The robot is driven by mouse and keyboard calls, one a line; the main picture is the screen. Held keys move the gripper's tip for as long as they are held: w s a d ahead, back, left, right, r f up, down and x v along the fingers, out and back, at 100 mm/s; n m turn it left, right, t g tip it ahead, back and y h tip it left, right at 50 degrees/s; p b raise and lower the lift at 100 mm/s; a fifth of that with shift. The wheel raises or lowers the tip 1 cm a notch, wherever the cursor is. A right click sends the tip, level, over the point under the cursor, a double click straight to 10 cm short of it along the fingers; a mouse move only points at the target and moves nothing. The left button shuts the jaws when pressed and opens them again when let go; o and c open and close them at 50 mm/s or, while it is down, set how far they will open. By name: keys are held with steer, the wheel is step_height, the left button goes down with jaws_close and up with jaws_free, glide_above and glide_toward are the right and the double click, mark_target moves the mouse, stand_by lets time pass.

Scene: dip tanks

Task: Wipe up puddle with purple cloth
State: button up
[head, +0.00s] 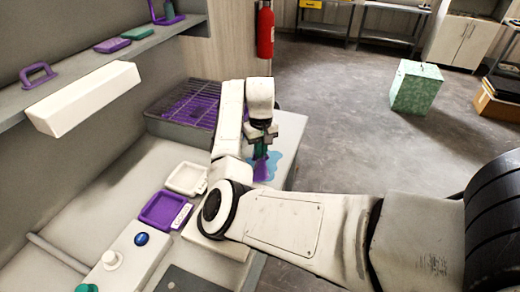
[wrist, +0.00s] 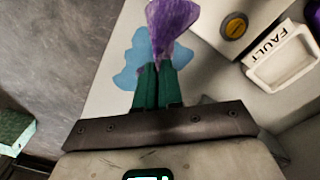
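The purple cloth (head: 261,169) hangs from my gripper (head: 261,152) above the right end of the counter. In the wrist view the cloth (wrist: 172,27) is bunched at the tips of the green fingers of my gripper (wrist: 157,68), which are close together on it. The puddle (head: 276,162) is a light blue patch on the pale counter top. In the wrist view the puddle (wrist: 133,60) lies behind and left of the fingers, partly hidden by them and the cloth. I cannot tell whether the cloth touches the puddle.
A purple tank with a wire rack (head: 182,102) stands behind my arm. The wrist view shows a tray labelled FAULT (wrist: 272,68) and an orange button (wrist: 234,26). A white box (head: 84,98) juts below the shelf.

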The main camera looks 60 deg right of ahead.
steer(key=o, duration=1.5)
steer(key=shift+c, duration=0.2)
steer(key=shift+f, duration=0.1)
steer(key=shift+f+b, duration=0.65)
steer(key=shift+f, duration=1.25)
jaws_close()
